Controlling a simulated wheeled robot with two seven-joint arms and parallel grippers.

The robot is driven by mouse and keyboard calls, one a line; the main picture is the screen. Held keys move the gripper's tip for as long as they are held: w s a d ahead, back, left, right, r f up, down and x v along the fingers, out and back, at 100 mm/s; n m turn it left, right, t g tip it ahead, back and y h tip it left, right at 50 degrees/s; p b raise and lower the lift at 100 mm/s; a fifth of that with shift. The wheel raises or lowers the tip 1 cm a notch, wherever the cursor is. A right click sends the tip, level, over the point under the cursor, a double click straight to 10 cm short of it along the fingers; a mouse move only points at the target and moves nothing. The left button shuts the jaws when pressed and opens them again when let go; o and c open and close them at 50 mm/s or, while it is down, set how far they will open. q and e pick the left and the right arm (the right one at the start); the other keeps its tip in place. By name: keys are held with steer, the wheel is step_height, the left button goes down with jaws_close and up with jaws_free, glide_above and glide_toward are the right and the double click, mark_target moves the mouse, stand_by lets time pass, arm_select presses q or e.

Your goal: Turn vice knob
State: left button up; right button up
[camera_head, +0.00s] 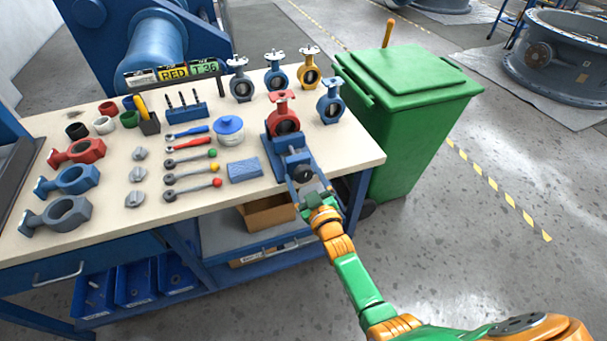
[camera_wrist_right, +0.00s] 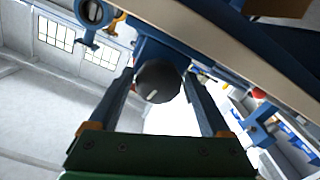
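The blue vice (camera_head: 290,148) stands at the right front corner of the workbench, with a red butterfly valve (camera_head: 284,122) in its jaws. Its dark round knob (camera_wrist_right: 158,82) faces the right wrist camera and has a small pale mark. My right gripper (camera_head: 301,187) is in front of the vice at the bench edge. In the wrist view the two fingers of my right gripper (camera_wrist_right: 159,86) are spread, one on each side of the knob, with narrow gaps visible. My left gripper is not in view.
The workbench (camera_head: 110,219) carries several other valves, a row of levers (camera_head: 190,187), a blue-lidded jar (camera_head: 229,130) and a blue block (camera_head: 245,170). A green bin (camera_head: 420,115) stands close to its right side. Open floor lies at the right front.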

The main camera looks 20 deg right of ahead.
steer(key=shift+o, duration=0.2)
steer(key=shift+r, duration=0.15)
steer(key=s+p, duration=0.1)
steer(key=s, duration=0.6)
steer(key=shift+d, duration=0.15)
steer(key=s+f+g, duration=0.3)
steer(key=s+f, duration=0.2)
steer(key=f, duration=0.3)
steer(key=s+f+m+g, duration=0.1)
steer(key=s+f+g, duration=0.2)
steer(key=s+f, duration=0.35)
steer(key=s+f+g, duration=0.3)
steer(key=s+f, duration=0.1)
steer(key=f, duration=0.5)
steer(key=s+d+f+g, duration=0.1)
steer(key=s+f+g, duration=0.1)
steer(key=s, duration=0.5)
steer(key=s+d+f+m+g, duration=0.1)
steer(key=s+f+g, duration=0.2)
steer(key=s, duration=0.4)
steer(key=s+d+f+g, duration=0.1)
steer(key=s+f, duration=0.3)
steer(key=s, duration=0.4)
steer(key=shift+f+g+h, duration=0.3)
steer(key=shift+g, duration=0.6)
steer(key=shift+d, duration=0.1)
